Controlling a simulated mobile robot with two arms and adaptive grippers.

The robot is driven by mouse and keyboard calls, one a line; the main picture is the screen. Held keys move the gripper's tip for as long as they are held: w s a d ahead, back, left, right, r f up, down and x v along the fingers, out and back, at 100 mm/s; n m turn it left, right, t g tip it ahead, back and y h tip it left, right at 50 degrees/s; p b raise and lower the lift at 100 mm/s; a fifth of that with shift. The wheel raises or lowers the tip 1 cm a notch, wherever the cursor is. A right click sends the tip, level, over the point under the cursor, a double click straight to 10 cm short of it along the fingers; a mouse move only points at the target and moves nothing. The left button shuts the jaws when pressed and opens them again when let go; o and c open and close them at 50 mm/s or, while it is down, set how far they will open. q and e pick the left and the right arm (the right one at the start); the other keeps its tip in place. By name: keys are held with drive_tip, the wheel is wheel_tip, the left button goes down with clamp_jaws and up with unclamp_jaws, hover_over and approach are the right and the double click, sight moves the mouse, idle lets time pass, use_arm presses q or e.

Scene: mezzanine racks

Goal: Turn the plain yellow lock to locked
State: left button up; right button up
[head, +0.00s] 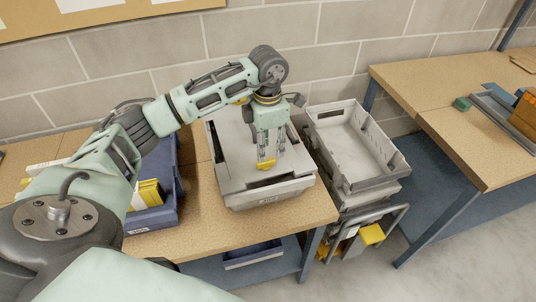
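The plain yellow lock (266,164) is a small yellow piece on the front part of a grey lidded box (265,194), which stands on the wooden bench. My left gripper (271,154) points down over the box, with its fingertips right at the lock. The fingers partly cover the lock from above. I cannot tell whether they grip it, only touch it, or stand just clear of it. The lock's turned position is too small to read. My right gripper is not in view.
A blue bin (168,211) with yellow and white items stands left of the box, partly behind my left arm. An open grey crate (352,146) sits on a stack at the right. Another wooden bench (440,85) stands farther right. The bench front (225,240) is clear.

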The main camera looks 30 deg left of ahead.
sight(268, 160)
use_arm(q)
drive_tip(key=shift+f+p, duration=0.65)
drive_tip(key=shift+f, duration=1.9)
clamp_jaws()
